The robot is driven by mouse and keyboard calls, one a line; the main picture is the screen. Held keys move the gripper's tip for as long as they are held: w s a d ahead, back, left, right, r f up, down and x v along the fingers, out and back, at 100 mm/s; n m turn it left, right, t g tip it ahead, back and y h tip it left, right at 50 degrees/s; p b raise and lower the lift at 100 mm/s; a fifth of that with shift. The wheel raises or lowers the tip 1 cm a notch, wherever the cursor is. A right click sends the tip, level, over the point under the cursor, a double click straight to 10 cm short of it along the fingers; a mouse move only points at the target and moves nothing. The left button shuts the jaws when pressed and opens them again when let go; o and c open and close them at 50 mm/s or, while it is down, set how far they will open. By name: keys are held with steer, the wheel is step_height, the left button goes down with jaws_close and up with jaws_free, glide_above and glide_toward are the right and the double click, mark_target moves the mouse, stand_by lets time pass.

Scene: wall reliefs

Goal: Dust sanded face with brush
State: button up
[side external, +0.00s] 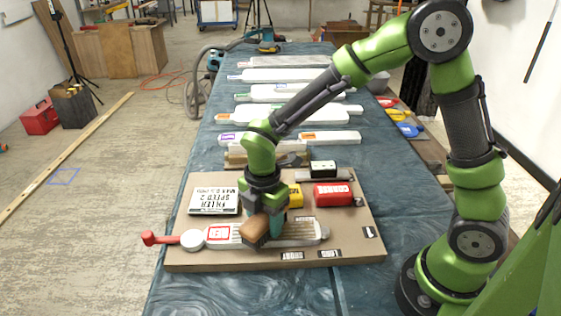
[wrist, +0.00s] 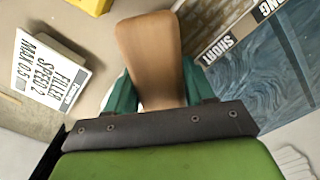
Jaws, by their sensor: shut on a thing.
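My gripper (side external: 262,220) is low over the brown board and shut on a tan wooden piece, apparently the brush (side external: 254,232). In the wrist view the brush's wooden body (wrist: 150,55) sits between my teal fingers (wrist: 158,92). Its bristles are not visible. Under and beside it lies a long pale relief piece (side external: 298,234) with a ribbed right part and a red label on its left part. The brush hides the middle of this piece; I cannot tell whether they touch.
Several white pieces lie farther along the blue-covered table (side external: 370,165).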

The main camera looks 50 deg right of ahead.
mark_target(314, 228)
steer(key=shift+s+d, duration=3.8)
steer(key=shift+d, duration=0.05)
step_height(314, 228, up, 8)
steer(key=shift+r, duration=0.15)
